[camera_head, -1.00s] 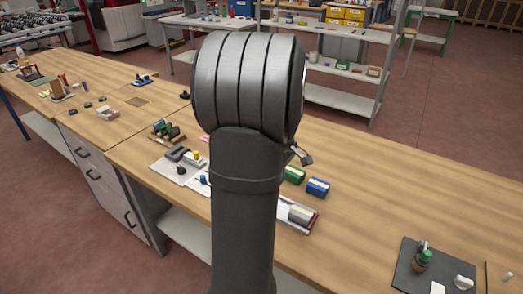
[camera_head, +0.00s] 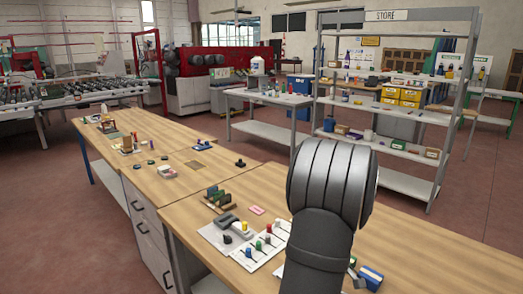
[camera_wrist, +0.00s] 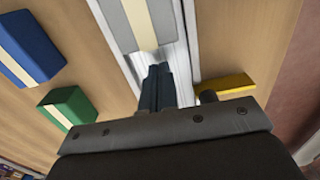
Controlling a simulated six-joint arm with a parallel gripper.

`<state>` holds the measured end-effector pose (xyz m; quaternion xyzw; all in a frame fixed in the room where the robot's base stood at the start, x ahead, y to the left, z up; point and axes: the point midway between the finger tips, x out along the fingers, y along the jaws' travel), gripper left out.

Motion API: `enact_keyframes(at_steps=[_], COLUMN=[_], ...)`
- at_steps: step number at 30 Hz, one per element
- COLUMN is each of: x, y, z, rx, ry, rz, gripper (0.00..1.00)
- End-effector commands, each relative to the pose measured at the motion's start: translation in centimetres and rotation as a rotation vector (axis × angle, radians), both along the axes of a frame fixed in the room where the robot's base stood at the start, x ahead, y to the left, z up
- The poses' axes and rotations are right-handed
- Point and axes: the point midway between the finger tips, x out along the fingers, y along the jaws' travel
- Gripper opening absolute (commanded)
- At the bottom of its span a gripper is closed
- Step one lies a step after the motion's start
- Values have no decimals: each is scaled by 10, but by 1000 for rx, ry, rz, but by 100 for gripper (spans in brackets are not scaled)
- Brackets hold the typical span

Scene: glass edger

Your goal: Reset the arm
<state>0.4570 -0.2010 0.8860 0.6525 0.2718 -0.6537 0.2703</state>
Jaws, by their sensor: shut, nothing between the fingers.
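My gripper (camera_wrist: 158,82) shows in the wrist view, with its two dark fingers together and nothing between them. The fingertips are over a pale tray (camera_wrist: 178,60), just short of a grey block with a cream stripe (camera_wrist: 115,22). I cannot tell whether they touch anything. In the head view my arm fills the lower right, and its bulk hides the gripper and part of the bench (camera_head: 262,186).
A blue block (camera_wrist: 30,48), a green block (camera_wrist: 68,108) and a yellow piece (camera_wrist: 226,84) lie around the tray. In the head view a white board (camera_head: 256,258) with coloured pegs lies left of my arm. A store shelf (camera_head: 400,118) stands behind.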

Motion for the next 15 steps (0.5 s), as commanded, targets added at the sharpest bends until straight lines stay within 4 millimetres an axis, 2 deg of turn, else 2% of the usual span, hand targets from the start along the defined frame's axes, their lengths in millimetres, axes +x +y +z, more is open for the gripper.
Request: enact_keyframes(at_steps=[6,15], x=[-17,-14], y=[-18,-15], z=[2,3], rx=[-1,-1], ry=[-3,-2], rz=[-2,-1], gripper=[0,0])
